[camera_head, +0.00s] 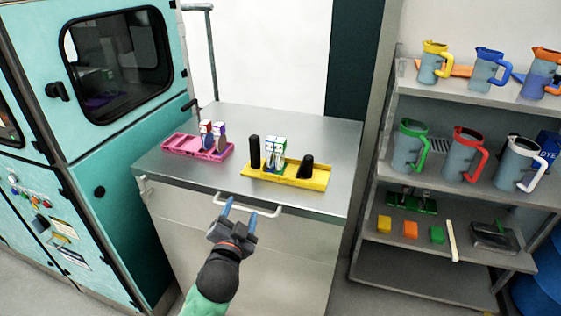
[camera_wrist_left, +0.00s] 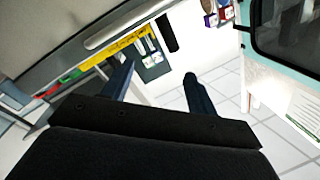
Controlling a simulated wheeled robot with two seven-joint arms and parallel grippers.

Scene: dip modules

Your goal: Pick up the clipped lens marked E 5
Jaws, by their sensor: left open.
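Two upright items with white and coloured tops and dark rounded lower parts, which look like clipped lenses (camera_head: 206,140), stand in the pink tray (camera_head: 180,146) on the metal counter. White cards with green and blue marks (camera_head: 275,150) stand in the yellow tray (camera_head: 300,182) to the right. No marking is readable, so I cannot tell which is E 5. My left gripper (camera_head: 241,206) is open and empty in front of the counter's front handle, apart from both trays. In the left wrist view, its two fingers (camera_wrist_left: 159,70) are spread with nothing between them.
A black cylinder (camera_head: 255,152) and a black tapered piece (camera_head: 306,166) stand at the yellow tray. The counter handle (camera_head: 247,205) is close to my fingers. A teal machine (camera_head: 100,150) stands left; a shelf with jugs (camera_head: 465,155) stands right. The counter's back (camera_head: 290,122) is clear.

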